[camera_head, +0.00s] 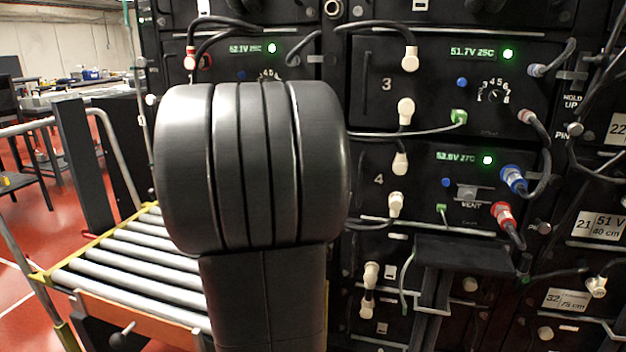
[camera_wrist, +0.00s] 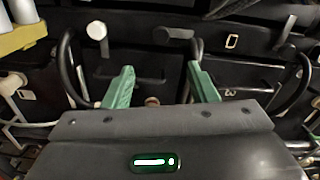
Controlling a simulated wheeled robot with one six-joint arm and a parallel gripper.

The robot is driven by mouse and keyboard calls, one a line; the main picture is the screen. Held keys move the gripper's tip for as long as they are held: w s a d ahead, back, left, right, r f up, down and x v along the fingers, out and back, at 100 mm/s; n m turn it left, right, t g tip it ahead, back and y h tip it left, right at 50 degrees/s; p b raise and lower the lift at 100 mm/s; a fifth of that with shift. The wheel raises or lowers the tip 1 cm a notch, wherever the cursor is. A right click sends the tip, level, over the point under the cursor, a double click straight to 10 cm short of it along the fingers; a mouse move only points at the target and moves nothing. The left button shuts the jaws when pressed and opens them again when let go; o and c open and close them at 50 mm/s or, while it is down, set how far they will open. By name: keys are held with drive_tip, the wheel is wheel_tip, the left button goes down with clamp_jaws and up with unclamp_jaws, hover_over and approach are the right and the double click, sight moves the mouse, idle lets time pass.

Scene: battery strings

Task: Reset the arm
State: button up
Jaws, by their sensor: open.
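My arm fills the middle of the head view and hides part of the battery rack (camera_head: 400,150) behind it. My gripper does not show in the head view. In the wrist view my gripper (camera_wrist: 162,88) has two green fingers standing apart, with nothing between them. Beyond the fingers is a dark panel with a white round plug (camera_wrist: 97,31) and black cables at left and right. I cannot tell how far the fingertips are from the panel.
Module 3 (camera_head: 387,84) and the module below it have lit green displays, with plugs and cables sticking out. A dark shelf (camera_head: 465,257) juts out at lower right. A roller conveyor (camera_head: 130,268) with yellow edges stands at left. Red floor (camera_head: 45,230) shows farther left.

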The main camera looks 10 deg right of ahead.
idle(0.3)
drive_tip(key=b+x, duration=0.1)
drive_tip(key=x, duration=1.2)
drive_tip(key=shift+w+b, duration=0.3)
drive_tip(key=shift+d, duration=0.1)
drive_tip(key=p+v, duration=0.2)
drive_tip(key=v, duration=1.2)
drive_tip(key=w+d+n+p, duration=0.2)
drive_tip(key=w+n, duration=0.4)
drive_tip(key=n, duration=0.3)
drive_tip(key=w+d+n+p, duration=0.3)
drive_tip(key=w+n+p, duration=0.1)
drive_tip(key=w+n, duration=0.3)
drive_tip(key=shift+d+n, duration=0.2)
drive_tip(key=shift+n, duration=0.8)
